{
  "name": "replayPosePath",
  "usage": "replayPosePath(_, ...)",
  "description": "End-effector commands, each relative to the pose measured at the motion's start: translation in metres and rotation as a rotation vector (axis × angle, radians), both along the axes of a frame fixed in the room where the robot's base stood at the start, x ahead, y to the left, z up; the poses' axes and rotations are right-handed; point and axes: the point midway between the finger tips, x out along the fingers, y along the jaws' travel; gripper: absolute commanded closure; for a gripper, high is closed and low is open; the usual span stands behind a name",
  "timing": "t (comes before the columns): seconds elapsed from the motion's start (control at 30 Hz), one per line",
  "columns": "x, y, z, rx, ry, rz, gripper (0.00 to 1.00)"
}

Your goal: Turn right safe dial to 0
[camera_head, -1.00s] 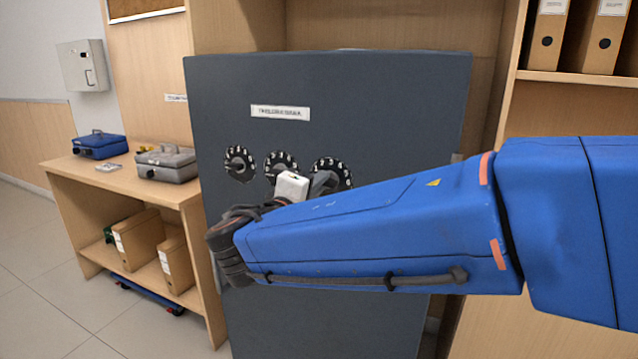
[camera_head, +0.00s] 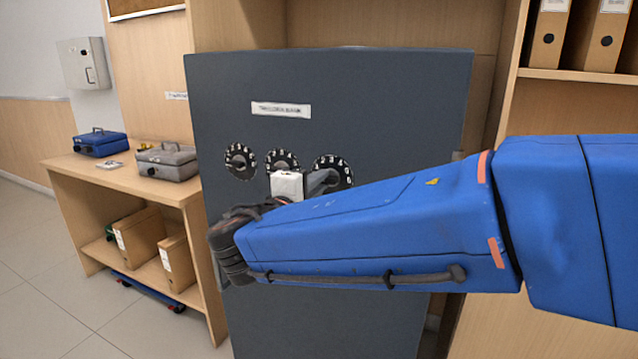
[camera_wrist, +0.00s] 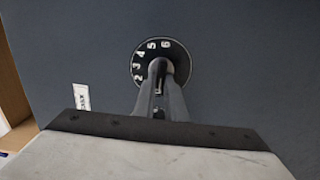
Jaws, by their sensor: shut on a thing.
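The dark grey safe (camera_head: 400,90) stands upright with three black dials in a row on its front. The right dial (camera_head: 345,166) has white digits around its rim and is partly covered by my gripper in the head view. My gripper (camera_wrist: 160,80) is shut on the knob of this dial (camera_wrist: 182,55). In the wrist view the digits 2 to 6 show around the left and top of the rim. The lower part of the dial and any pointer mark are hidden by the fingers.
The left dial (camera_head: 240,160) and middle dial (camera_head: 282,160) sit beside it, the middle one partly covered. A white label (camera_head: 281,110) is above them. A wooden desk (camera_head: 130,182) with a blue box (camera_head: 100,143) and a grey box (camera_head: 167,162) stands left. Shelves with binders (camera_head: 548,40) are at right.

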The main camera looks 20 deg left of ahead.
Motion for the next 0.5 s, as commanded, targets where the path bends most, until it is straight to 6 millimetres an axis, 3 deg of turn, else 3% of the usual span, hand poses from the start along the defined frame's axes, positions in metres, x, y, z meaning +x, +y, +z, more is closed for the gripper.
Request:
replayPosePath(0.03,-0.0004,0.0009,-0.0009,-0.002,0.001,0.002,0.82)
replayPosePath(0.1,-0.0003,0.0008,-0.0009,-0.002,0.001,0.002,0.70)
replayPosePath(0.5,-0.0066,0.0009,-0.0003,0.000,0.000,0.001,0.70)
